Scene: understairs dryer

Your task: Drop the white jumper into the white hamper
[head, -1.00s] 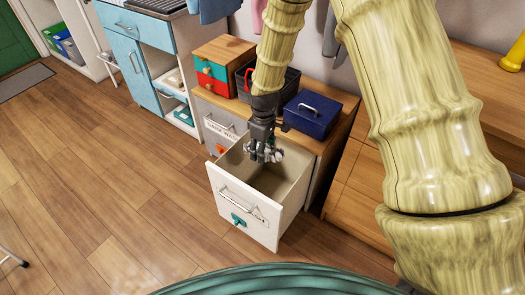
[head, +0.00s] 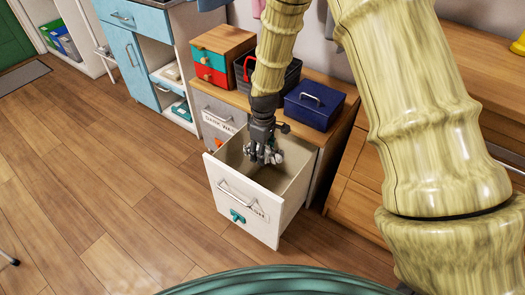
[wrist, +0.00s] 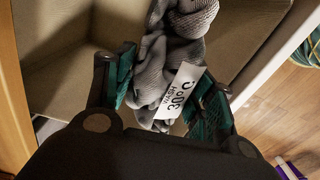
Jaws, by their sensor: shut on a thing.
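The white hamper (head: 236,217) is a pulled-out, open-topped bin with a bar handle, a teal bow-like piece and a partly hidden label ending in "ASH". My gripper (head: 265,154) points down at the hamper's opening, near its back part. In the wrist view my gripper (wrist: 165,88) is shut on the jumper (wrist: 178,48), a bunched knit that looks pale grey in the shade. A white tag reading "30°C wash" hangs on it. The hamper's beige inside shows around the jumper. The jumper's lower end is hidden in the head view.
A grey bin labelled "DARK WASH" (head: 219,116) is shut beside the hamper. On the top stand a dark blue box (head: 314,106), a black basket (head: 291,75) and a small coloured drawer chest (head: 212,65). Wooden drawers are at right.

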